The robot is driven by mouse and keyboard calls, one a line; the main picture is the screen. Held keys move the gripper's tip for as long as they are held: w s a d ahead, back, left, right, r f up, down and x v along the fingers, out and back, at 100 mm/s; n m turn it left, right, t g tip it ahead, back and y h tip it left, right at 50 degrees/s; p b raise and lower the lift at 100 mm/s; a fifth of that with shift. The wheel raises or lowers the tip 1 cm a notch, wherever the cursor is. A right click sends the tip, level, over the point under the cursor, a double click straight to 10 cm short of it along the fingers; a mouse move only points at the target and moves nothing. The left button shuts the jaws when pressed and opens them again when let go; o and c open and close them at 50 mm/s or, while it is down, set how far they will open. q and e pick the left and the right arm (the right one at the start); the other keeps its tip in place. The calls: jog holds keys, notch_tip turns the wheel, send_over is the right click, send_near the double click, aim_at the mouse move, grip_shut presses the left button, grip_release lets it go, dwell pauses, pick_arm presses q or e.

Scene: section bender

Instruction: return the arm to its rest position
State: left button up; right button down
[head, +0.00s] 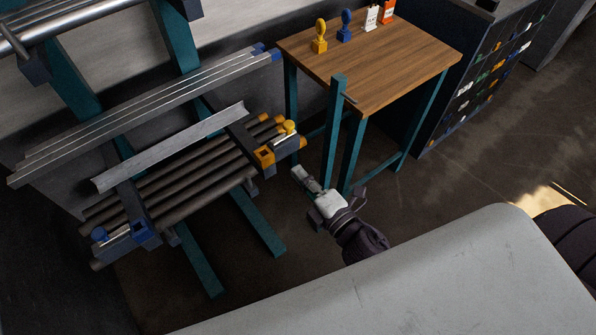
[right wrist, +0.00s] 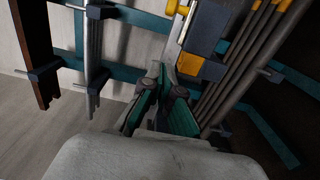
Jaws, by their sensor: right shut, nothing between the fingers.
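My right gripper (head: 308,184) hangs over the floor, to the right of the rack's orange-capped end and near the teal legs of the wooden table. It is shut and empty. In the right wrist view its teal-padded fingers (right wrist: 160,90) point toward the rack, with nothing between them. My dark right arm (head: 362,243) reaches in from the lower right, partly hidden behind a large pale grey surface. My left gripper is not in view.
A teal rack (head: 255,222) holds dark pipes (head: 190,178) and long grey bars (head: 150,105) at left. A wooden table (head: 385,62) bears a yellow piece (head: 320,37), a blue piece (head: 346,26) and two small containers. A bin cabinet (head: 490,68) stands right. Floor at right is clear.

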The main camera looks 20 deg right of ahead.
dwell(0.3)
jog(key=s+d+f+m+g+h, duration=0.1)
jog(key=s+f+m+g, duration=0.15)
jog(key=f, duration=0.75)
jog(key=s+d+f+m+g+h, duration=0.1)
jog(key=s+f+m+g, duration=0.2)
jog(key=f, duration=0.6)
jog(key=s+d+f+m+g+h, duration=0.15)
jog(key=f+m, duration=0.25)
jog(key=f, duration=0.6)
jog(key=s+d+f+m+g, duration=0.1)
jog(key=s+f+m+g, duration=0.2)
jog(key=s+f, duration=0.3)
jog(key=s+d+f+m+g, duration=0.2)
jog(key=s+f, duration=0.4)
jog(key=s, duration=0.6)
jog(key=s+d+f+m+g+h, duration=0.1)
jog(key=s+f+m+g, duration=0.3)
jog(key=s+f, duration=0.3)
jog(key=s, duration=0.3)
jog(key=shift+d, duration=0.2)
